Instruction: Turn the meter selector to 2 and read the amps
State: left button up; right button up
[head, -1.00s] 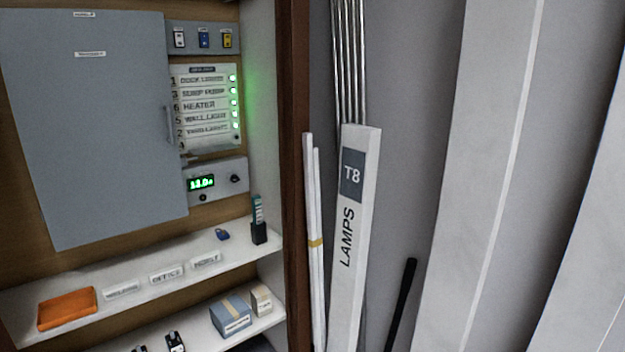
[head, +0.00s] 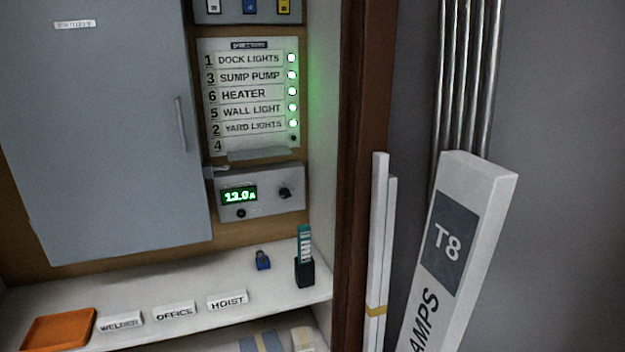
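The meter (head: 262,207) is a grey box on the back wall of the cabinet, below the circuit list. Its green display (head: 239,195) reads what looks like 13.0 A. The selector (head: 285,193) is a small dark knob at the right of the meter; I cannot make out its position or any numbers around it. A dark round jack or button (head: 241,213) sits below the display. The circuit list (head: 250,95) shows 2 beside YARD LIGHTS. Neither of my grippers is in view.
A closed grey panel door (head: 105,130) is left of the meter. The shelf (head: 190,275) below holds an orange tray (head: 58,330), label blocks, a blue padlock (head: 262,260) and a black holder (head: 304,272). A brown post (head: 355,150) and a T8 lamp box (head: 455,240) stand at right.

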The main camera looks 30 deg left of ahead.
aim_at(284, 193)
jog(key=u, duration=0.1)
jog(key=i, duration=0.2)
jog(key=u, duration=1.3)
